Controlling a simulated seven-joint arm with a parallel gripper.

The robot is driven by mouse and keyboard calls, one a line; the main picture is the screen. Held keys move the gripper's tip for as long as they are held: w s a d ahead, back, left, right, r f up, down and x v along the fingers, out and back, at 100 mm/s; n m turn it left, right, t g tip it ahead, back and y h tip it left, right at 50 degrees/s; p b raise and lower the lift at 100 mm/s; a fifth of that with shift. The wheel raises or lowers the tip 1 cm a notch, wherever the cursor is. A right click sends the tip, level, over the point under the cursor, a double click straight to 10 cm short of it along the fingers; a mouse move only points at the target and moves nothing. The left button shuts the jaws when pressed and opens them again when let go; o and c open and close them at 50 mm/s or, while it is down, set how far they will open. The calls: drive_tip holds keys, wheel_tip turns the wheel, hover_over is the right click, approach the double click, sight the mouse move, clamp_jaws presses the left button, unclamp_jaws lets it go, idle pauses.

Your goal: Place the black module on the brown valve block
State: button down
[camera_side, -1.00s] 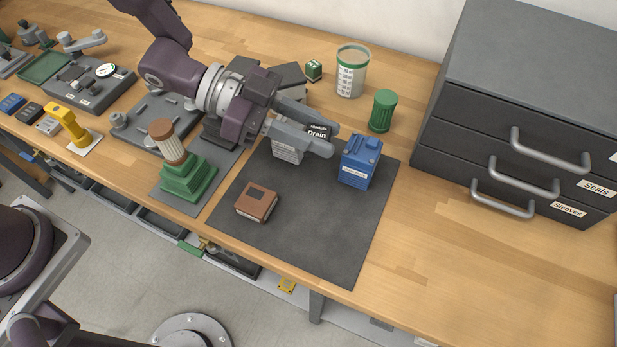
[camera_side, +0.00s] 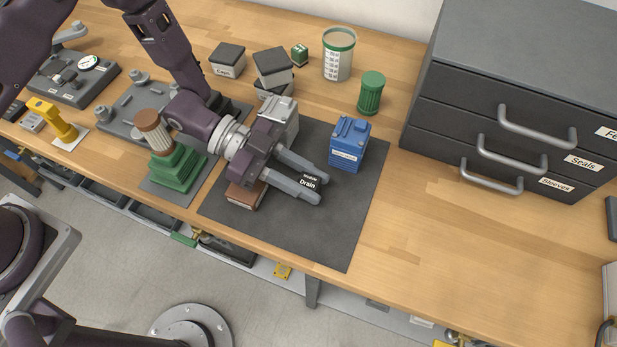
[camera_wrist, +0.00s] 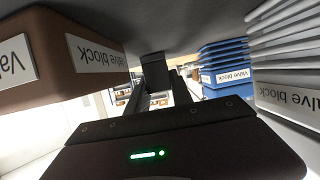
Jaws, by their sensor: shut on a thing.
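My gripper (camera_side: 315,187) is shut on the black module (camera_side: 308,181), which bears a white "Drain" label. It holds the module out over the dark mat, between the brown and blue blocks in the picture. The brown valve block (camera_side: 243,199) sits on the mat, partly hidden under my gripper's body. In the wrist view the brown block (camera_wrist: 80,72) stands at the left, labelled "Valve block". The black module (camera_wrist: 155,72) shows dark and small between the fingers there. Whether the module touches anything below is unclear.
A blue valve block (camera_side: 347,146) stands right of my gripper, and a grey valve block (camera_side: 279,116) stands behind it. A green base with a brown-topped post (camera_side: 175,160) stands left. The mat's front right (camera_side: 320,235) is clear. A drawer cabinet (camera_side: 500,90) stands right.

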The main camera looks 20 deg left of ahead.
sight(307, 180)
drive_tip(key=c, duration=1.1)
unclamp_jaws()
drive_tip(key=shift+f, duration=0.1)
drive_tip(key=shift+a+r, duration=0.3)
drive_tip(key=v, duration=0.4)
drive_tip(key=shift+a+r, duration=0.25)
wheel_tip(307, 180, up, 7)
drive_tip(key=shift+d+f, duration=0.1)
drive_tip(key=shift+f, duration=0.1)
